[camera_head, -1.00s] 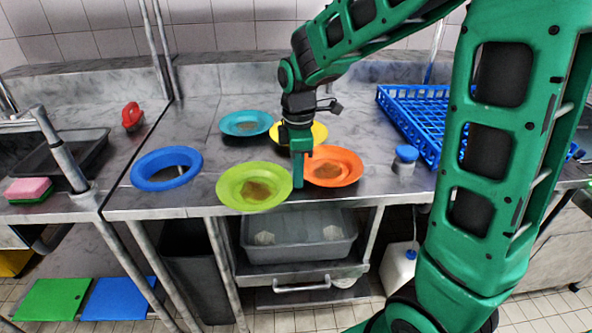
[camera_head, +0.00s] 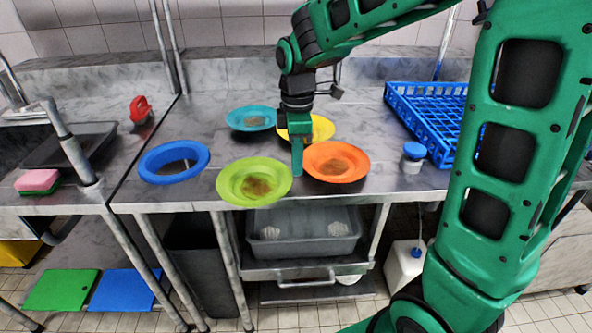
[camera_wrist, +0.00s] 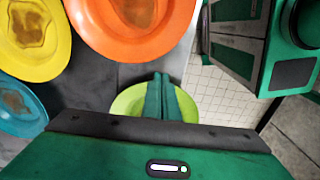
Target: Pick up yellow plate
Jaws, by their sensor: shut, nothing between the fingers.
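The yellow plate (camera_head: 321,127) lies on the steel counter behind my gripper, partly hidden by my wrist in the head view. It has a brown stain at its middle, which shows in the wrist view (camera_wrist: 30,28) at the upper left. My gripper (camera_head: 297,172) points down between the lime green plate and the orange plate, nearer the counter's front edge than the yellow plate. Its green fingers (camera_wrist: 160,93) are together with nothing between them, and the yellow plate is apart from them.
An orange plate (camera_head: 336,150), a lime green plate (camera_head: 236,184) and a teal plate (camera_head: 238,118) lie around my gripper. A blue ring (camera_head: 150,163) is at left. A blue rack (camera_head: 425,105) and a blue-capped container (camera_head: 413,158) are at right.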

